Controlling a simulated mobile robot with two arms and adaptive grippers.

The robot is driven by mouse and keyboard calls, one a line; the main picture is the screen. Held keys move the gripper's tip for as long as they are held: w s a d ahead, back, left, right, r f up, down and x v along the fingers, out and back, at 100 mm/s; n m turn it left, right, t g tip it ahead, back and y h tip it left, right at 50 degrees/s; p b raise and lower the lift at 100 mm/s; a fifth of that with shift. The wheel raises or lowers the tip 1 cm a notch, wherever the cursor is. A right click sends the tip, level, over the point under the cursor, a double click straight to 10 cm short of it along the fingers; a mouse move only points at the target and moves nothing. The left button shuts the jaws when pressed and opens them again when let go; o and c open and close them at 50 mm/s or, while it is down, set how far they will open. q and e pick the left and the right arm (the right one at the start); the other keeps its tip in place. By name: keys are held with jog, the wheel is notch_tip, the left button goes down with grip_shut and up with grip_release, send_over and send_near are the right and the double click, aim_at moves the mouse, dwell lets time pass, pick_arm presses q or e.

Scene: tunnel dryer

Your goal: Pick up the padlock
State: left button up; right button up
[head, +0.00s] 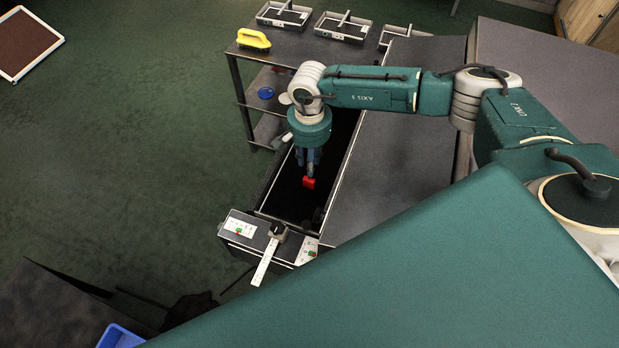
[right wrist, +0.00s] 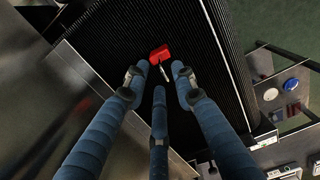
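The padlock (head: 309,183) is a small red block in the head view, on the dark belt of the conveyor. In the right wrist view the red padlock (right wrist: 160,54) lies on the ribbed black belt with a thin metallic shackle beside it. My right gripper (head: 311,168) points down over the belt, its fingers just by the padlock in the head view. In the right wrist view its three blue fingers (right wrist: 158,82) are spread apart with nothing between them, and the padlock lies just past their tips. My left gripper is out of view.
The belt's metal side rail (head: 343,180) runs beside the padlock. A control panel with a flat metal strip (head: 264,262) is at the near end. Open green floor lies left.

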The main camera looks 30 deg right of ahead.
notch_tip(320, 180, down, 4)
jog(key=shift+d+r+p, duration=0.1)
jog(key=shift+r+p, duration=0.15)
jog(key=shift+p, duration=0.7)
jog(key=shift+w+f, duration=0.1)
jog(key=shift+f, duration=0.35)
grip_shut()
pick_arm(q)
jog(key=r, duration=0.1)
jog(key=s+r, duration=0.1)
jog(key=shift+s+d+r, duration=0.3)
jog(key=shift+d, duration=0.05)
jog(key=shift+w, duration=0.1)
